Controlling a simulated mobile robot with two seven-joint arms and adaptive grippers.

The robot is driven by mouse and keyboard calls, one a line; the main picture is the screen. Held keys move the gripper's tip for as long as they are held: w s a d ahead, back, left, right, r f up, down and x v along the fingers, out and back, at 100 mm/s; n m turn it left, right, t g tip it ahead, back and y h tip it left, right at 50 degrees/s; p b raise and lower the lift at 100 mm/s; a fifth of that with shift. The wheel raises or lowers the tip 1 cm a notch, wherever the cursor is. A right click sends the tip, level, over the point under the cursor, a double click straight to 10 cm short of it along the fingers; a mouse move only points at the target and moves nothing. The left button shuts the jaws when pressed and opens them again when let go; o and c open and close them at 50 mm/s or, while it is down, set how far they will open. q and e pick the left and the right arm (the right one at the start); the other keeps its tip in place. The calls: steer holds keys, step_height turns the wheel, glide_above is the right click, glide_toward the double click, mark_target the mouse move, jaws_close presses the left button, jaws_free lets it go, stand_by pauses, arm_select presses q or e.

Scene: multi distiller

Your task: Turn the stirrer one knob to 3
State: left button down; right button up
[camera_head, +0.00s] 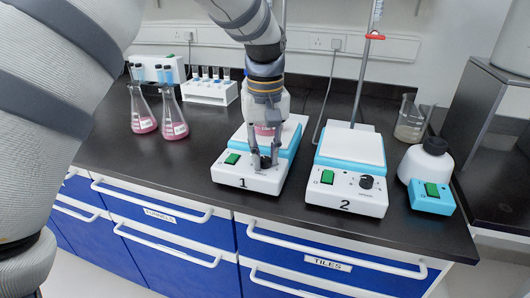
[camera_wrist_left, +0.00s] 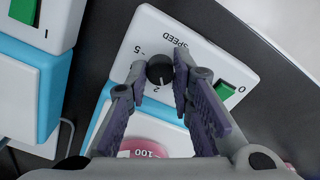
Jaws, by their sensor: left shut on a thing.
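Stirrer one (camera_head: 231,177), white and pale blue with a "1" label, stands on the dark bench. Its dark speed knob (camera_head: 265,162) is on the front panel, right of the green switch. My left gripper (camera_head: 264,158) reaches down to the panel with its fingers on the knob. In the left wrist view the round black knob (camera_wrist_left: 160,69) sits between the fingertips of my left gripper (camera_wrist_left: 158,74), which is shut on it. The panel reads SPEED, and the digits 2 and 5 show beside the knob; the pointer cannot be read surely. My right gripper is in no view.
A vessel of pink liquid (camera_wrist_left: 142,147) is on stirrer one, mostly behind my gripper. Stirrer two (camera_head: 352,150) stands close on the right, then a white bottle (camera_head: 427,160). Pink flasks (camera_head: 175,122) and a tube rack (camera_head: 211,91) stand at back left. Bare bench lies left of stirrer one.

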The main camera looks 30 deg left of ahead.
mark_target(265, 159)
arm_select(q)
steer(key=m, duration=0.5)
steer(key=shift+s+f, duration=0.1)
steer(key=shift+f, duration=0.05)
steer(key=m, duration=0.6)
steer(key=shift+m, duration=0.4)
steer(key=c, duration=1.4)
jaws_free()
step_height(265, 159, up, 12)
